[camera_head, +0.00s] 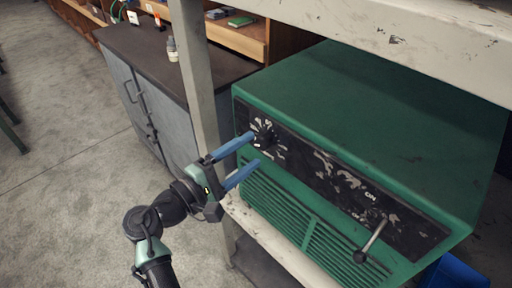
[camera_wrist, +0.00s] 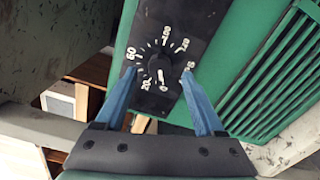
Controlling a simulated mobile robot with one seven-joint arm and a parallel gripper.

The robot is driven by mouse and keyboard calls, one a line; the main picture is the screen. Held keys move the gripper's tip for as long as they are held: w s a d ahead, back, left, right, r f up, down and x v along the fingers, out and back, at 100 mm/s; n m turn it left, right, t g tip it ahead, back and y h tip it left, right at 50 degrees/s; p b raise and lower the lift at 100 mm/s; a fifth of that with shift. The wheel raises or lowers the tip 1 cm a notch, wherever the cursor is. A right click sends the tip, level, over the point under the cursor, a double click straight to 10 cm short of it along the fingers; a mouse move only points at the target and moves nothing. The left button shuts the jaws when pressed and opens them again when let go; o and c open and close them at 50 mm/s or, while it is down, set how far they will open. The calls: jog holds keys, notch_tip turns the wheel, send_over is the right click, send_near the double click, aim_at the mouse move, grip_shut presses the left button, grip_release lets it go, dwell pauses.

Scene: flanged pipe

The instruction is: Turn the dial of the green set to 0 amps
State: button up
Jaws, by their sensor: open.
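The green set (camera_head: 370,130) is a box on a shelf, with a worn black front panel. Its black dial (camera_head: 264,135) is at the panel's left end and shows in the wrist view (camera_wrist: 157,66), ringed by white numbers. A pale mark on the knob's lower side seems to point down near the 0; its exact setting is hard to tell. My gripper (camera_head: 255,148) has two blue fingers, open and empty. In the wrist view my gripper (camera_wrist: 158,75) has its fingertips apart on either side of the dial; contact is not visible.
A lever (camera_head: 371,241) by the ON label sticks out at the panel's right end. A pale shelf post (camera_head: 197,85) stands left of the set, and an upper shelf (camera_head: 410,35) overhangs it. A grey cabinet (camera_head: 150,100) stands behind left. Floor is open at left.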

jog(key=b+v, duration=0.1)
jog(key=v, duration=0.8)
jog(key=shift+s+a, duration=0.2)
